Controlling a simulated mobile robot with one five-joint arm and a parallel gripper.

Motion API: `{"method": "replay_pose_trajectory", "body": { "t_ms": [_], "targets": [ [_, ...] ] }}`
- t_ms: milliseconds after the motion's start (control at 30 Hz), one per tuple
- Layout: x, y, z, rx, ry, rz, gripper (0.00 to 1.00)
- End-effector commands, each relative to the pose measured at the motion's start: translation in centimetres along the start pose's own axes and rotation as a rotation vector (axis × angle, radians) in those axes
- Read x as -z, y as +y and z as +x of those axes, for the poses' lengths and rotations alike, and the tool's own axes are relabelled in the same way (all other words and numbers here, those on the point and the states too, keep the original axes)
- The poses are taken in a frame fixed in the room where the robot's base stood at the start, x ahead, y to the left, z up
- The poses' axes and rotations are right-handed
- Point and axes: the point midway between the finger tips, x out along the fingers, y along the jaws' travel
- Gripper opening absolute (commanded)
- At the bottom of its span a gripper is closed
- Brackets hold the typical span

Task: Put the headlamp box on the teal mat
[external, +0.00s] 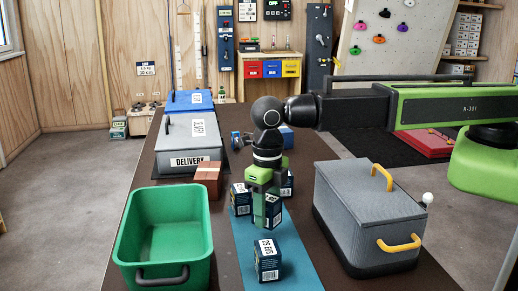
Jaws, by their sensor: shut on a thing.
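My gripper (266,213) points straight down over the teal mat (243,270), a long strip across the table. It is shut on a small dark blue box (275,212) with a white label, partly hidden by the green fingers. I cannot tell whether this box touches the mat or hangs just above it. Similar dark blue boxes stand on the mat: one in front (267,262), one to the left (240,200) and one behind to the right (288,184). The print is too small to tell which is the headlamp box.
A green open bin (133,225) stands at the front left. A grey lidded box with yellow handles (345,210) stands at the right. A reddish-brown block (208,180), a grey delivery box (185,135) and a blue-lidded box (188,101) are at the back left.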

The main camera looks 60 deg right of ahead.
Motion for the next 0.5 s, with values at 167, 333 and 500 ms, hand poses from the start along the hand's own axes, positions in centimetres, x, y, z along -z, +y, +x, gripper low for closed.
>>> {"method": "replay_pose_trajectory", "body": {
  "t_ms": [167, 333, 500],
  "targets": [
    [0.0, -0.1, 2.4, 0.000, 0.000, 0.000, 0.00],
    [0.0, -0.1, 4.4, 0.000, 0.000, 0.000, 0.00],
    [0.0, -0.1, 3.9, 0.000, 0.000, 0.000, 0.00]
  ]
}}
